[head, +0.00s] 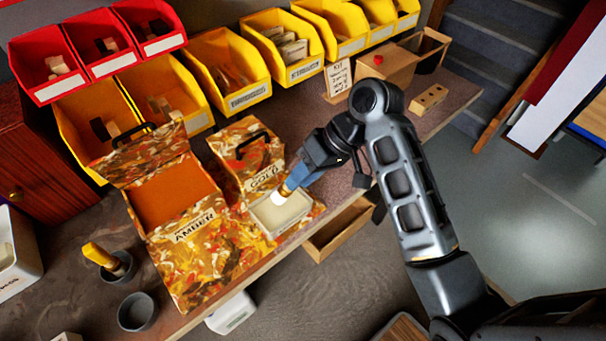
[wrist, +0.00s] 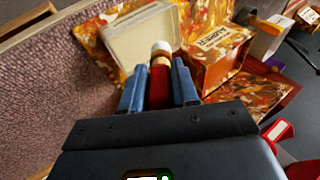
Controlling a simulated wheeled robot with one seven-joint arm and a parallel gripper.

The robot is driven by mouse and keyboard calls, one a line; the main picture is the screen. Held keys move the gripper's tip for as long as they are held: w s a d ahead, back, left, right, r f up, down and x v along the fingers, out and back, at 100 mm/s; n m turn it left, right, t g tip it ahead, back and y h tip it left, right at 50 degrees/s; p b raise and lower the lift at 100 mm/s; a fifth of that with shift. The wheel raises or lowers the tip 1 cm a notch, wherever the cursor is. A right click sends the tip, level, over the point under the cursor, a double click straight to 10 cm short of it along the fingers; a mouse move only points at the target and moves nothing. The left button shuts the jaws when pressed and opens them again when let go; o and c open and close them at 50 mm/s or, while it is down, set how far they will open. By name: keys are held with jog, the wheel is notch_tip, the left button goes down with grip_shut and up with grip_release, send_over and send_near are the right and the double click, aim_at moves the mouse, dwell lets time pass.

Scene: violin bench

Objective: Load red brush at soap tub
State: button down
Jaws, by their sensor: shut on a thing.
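The red brush (wrist: 159,78) is held between the blue fingers of my gripper (wrist: 158,90). Its red handle, pale collar and white tip show in the wrist view. In the head view my gripper (head: 299,178) points down-left, with the brush's pale tip (head: 279,194) over an open cream rectangular tub (head: 300,208). That tub also shows in the wrist view (wrist: 128,42), where the tip is near its right side. Whether the tip touches anything is unclear. A white container (head: 12,262) stands at the far left; its label is unreadable. I cannot tell for certain which is the soap tub.
Behind the tub is a patterned box marked GOLD (head: 228,160); left of it is an open one marked AMBER (head: 200,262). A yellow-handled brush (head: 97,255) stands in a grey cup. Another grey cup (head: 137,312) is nearby. Yellow bins (head: 235,90) line the back.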

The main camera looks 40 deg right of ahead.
notch_tip(320, 180, up, 2)
jog(key=shift+r+p, duration=0.1)
jog(key=shift+p, duration=0.35)
jog(key=shift+r, duration=1.05)
jog(key=shift+d, duration=0.1)
